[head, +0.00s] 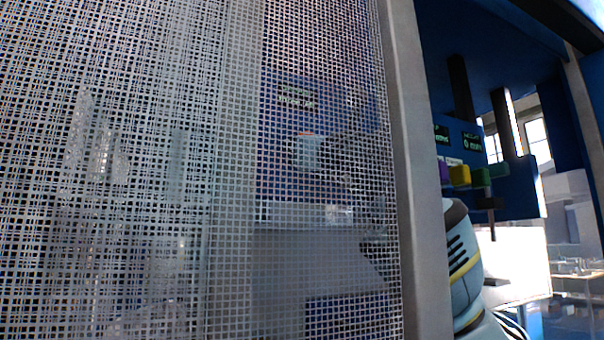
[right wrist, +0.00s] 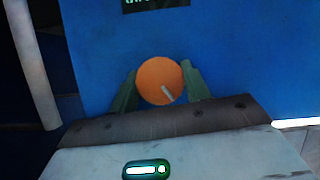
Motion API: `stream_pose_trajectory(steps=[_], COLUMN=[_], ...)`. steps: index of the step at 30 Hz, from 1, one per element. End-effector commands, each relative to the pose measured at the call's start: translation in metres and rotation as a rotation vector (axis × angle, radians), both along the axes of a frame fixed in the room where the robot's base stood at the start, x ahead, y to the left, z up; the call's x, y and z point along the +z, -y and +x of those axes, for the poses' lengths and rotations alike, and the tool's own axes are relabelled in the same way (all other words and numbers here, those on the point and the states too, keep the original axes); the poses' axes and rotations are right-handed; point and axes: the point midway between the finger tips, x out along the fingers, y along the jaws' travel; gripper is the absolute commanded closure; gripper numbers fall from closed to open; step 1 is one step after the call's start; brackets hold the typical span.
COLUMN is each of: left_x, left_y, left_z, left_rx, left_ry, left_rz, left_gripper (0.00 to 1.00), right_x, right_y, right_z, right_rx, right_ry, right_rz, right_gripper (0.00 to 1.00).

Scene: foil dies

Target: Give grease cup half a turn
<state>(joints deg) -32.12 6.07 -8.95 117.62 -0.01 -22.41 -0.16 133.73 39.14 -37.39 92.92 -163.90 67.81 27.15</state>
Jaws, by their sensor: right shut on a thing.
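The grease cup (right wrist: 155,76) is a round orange cap on a blue panel (right wrist: 235,60) in the right wrist view. A short pale mark on its face runs from near its middle toward its lower right edge. My right gripper (right wrist: 160,72) is shut on the cup, with one green finger against each side. In the head view the cup cannot be made out for certain; a small pale item with an orange top edge (head: 307,146) shows blurrily through mesh. My left gripper is not in view.
A wire mesh panel (head: 120,230) with a grey post (head: 415,170) fills the left and middle of the head view, blurring what lies behind. Right of the post, purple, yellow and green blocks (head: 460,175) sit on a blue machine part. A grey pole (right wrist: 32,65) stands left of the panel.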

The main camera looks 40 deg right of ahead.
Motion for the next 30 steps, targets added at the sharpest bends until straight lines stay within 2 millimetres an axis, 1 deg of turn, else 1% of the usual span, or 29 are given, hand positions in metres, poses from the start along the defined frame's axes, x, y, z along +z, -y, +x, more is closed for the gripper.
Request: stream_pose_trajectory(steps=[1, 5, 11, 15, 24, 30], left_x=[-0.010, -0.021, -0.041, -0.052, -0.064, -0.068], left_y=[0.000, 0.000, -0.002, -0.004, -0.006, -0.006], left_z=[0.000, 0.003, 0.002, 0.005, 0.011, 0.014], left_rx=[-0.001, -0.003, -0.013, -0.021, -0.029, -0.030], left_ry=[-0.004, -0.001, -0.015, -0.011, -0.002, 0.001], left_rz=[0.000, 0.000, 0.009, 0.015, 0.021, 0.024], left_gripper=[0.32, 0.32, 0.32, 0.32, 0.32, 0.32], right_x=[-0.005, -0.004, -0.003, -0.003, -0.001, 0.000], right_y=[0.001, 0.000, 0.000, -0.001, -0.001, -0.001], right_z=[0.001, 0.001, 0.001, 0.001, 0.001, 0.001], right_rx=[-0.004, -0.003, -0.004, -0.003, -0.003, -0.001], right_ry=[0.005, 0.023, 0.050, 0.072, 0.114, 0.130], right_rz=[0.024, 0.095, 0.213, 0.303, 0.481, 0.545], right_gripper=[0.76, 0.76, 0.76, 0.76, 0.76, 0.76])
